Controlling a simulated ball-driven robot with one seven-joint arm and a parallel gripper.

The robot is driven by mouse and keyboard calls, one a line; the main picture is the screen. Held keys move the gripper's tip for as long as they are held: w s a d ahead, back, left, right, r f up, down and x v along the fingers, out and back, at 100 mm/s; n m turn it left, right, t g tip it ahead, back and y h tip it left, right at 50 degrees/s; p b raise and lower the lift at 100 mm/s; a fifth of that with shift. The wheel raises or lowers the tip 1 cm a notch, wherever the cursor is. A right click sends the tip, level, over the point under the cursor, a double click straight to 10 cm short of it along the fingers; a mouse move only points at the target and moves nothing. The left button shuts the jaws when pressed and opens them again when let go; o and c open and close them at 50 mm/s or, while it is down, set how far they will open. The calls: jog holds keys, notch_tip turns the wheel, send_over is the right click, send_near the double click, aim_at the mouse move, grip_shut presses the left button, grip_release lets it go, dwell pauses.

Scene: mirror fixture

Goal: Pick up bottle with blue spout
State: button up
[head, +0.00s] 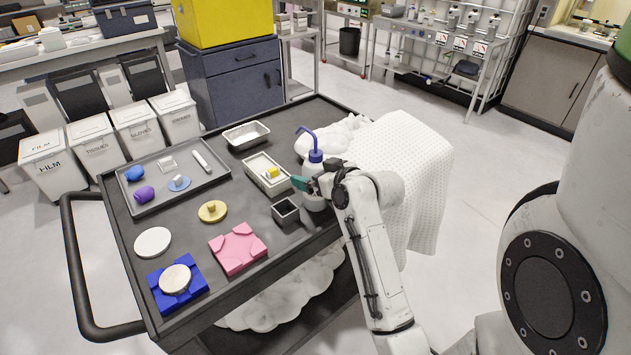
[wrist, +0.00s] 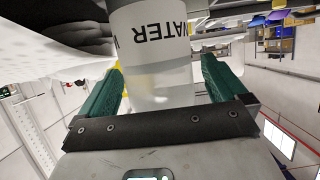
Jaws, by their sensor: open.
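The bottle with the blue spout (head: 314,165) stands upright near the right edge of the black cart, in front of a white cloth. Its bent blue spout points up and left. In the wrist view the pale bottle (wrist: 155,48) shows an upside-down "WATER" label and lies between the two green fingers. My gripper (head: 306,184) is at the bottle's body, with a green finger showing on its left side. In the wrist view my gripper (wrist: 162,80) is open, one finger on each side of the bottle. Whether either finger touches it, I cannot tell.
A small dark square cup (head: 286,212) stands close to the bottle's left. A white tray (head: 266,184) with a yellow item is behind it. The white textured cloth (head: 405,160) hangs over the cart's right side. Pink (head: 238,248) and blue (head: 160,296) blocks lie front left.

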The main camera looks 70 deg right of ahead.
jog(key=shift+c, duration=0.2)
jog(key=c, duration=0.7)
jog(key=shift+r, duration=0.1)
